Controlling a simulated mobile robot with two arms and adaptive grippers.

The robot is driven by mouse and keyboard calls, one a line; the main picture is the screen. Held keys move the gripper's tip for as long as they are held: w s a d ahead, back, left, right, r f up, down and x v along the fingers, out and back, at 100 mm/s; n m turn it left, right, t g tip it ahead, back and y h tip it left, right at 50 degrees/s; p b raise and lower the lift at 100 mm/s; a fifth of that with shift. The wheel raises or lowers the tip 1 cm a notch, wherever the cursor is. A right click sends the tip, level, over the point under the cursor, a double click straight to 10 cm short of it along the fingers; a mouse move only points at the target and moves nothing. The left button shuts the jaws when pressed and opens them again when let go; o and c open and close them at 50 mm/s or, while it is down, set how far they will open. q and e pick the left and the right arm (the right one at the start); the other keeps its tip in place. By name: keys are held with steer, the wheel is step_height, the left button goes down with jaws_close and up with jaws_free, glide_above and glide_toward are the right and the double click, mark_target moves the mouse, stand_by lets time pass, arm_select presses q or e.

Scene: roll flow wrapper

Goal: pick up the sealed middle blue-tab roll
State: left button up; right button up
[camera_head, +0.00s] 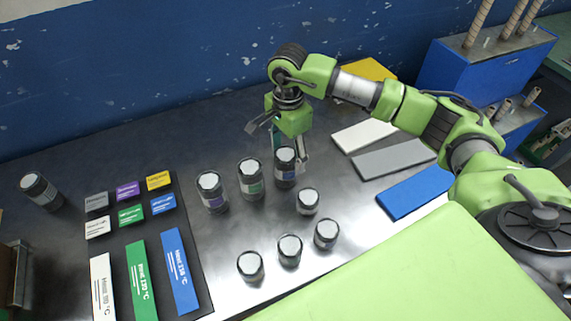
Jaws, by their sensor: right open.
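A dark upright roll with a pale top and a blue label band (285,174) stands at the right end of a row of three taller rolls. My right gripper (281,146) is open and points down at the top of this roll. One finger is at the roll's right side and the other is behind and to the left, higher in the picture. Whether either finger touches it I cannot tell. The green-banded roll (250,182) and the purple-banded roll (212,195) stand to its left. My left gripper is not in view.
Several shorter rolls (290,251) stand in front. Colored tabs (160,180) and long white, green and blue heat strips (180,270) lie on a dark mat at left. White, grey and blue plates (415,192) lie at right. Another dark roll (40,190) is at far left.

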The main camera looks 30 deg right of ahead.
steer(key=shift+f, duration=0.8)
steer(key=f+p, duration=0.1)
steer(key=f, duration=0.1)
steer(key=f+p, duration=0.1)
steer(key=f, duration=0.1)
steer(key=shift+w+a, duration=0.1)
steer(key=shift+a, duration=0.1)
steer(key=shift+w+f, duration=0.1)
steer(key=shift+f, duration=0.6)
steer(key=shift+r, duration=0.1)
steer(key=c, duration=1.5)
